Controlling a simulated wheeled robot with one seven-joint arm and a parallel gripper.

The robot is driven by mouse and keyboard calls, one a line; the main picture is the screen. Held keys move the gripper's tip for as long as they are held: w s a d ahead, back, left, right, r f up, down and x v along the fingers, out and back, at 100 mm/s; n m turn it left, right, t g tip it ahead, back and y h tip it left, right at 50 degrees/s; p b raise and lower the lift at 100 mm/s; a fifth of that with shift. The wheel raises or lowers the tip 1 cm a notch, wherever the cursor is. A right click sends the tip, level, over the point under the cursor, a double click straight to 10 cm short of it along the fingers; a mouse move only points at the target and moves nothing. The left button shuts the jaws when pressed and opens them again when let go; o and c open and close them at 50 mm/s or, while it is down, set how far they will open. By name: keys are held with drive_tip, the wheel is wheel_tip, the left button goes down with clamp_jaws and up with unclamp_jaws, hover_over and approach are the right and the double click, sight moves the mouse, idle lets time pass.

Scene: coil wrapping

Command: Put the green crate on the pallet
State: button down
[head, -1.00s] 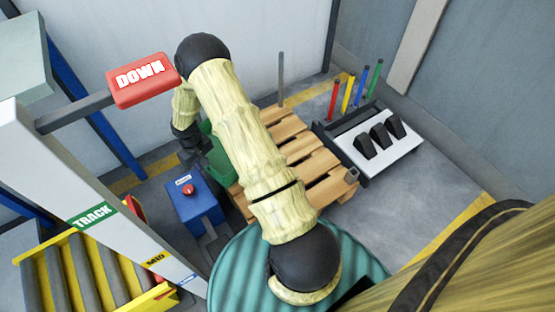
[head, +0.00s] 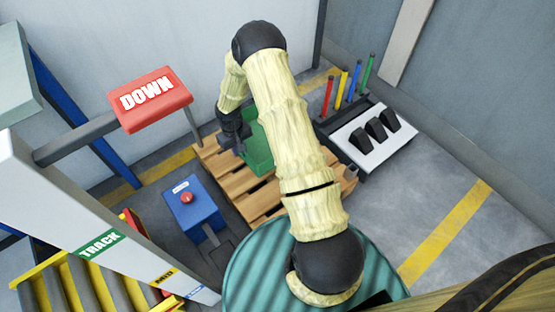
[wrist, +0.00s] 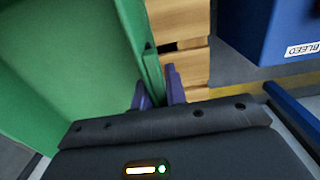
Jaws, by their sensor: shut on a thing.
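The green crate (head: 259,153) is in the head view, partly hidden behind my arm; it also fills the left of the wrist view (wrist: 65,70). My gripper (head: 240,148) is at the crate's left side. In the wrist view its two purple fingers (wrist: 157,92) are shut on the crate's wall, one on each side. The wooden pallet (head: 215,166) lies on the floor, and the crate is over it in the head view. Pallet slats (wrist: 178,22) also show beside the crate in the wrist view. I cannot tell whether the crate touches the slats.
A blue box with a red button (head: 191,205) stands left of the pallet. A white panel with black pedals (head: 372,135) and several coloured posts (head: 346,88) are to the right. A red DOWN sign (head: 150,98) juts out at upper left. A teal ribbed round thing (head: 250,270) is in front.

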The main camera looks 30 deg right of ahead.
idle(0.4)
drive_tip(key=b, duration=0.3)
hover_over(243, 171)
drive_tip(key=shift+a+f, duration=0.1)
drive_tip(key=shift+f, duration=2.35)
wheel_tip(243, 171, down, 5)
drive_tip(key=b, duration=0.3)
drive_tip(key=shift+f, duration=0.1)
drive_tip(key=c, duration=1.4)
unclamp_jaws()
drive_tip(key=shift+c, duration=0.2)
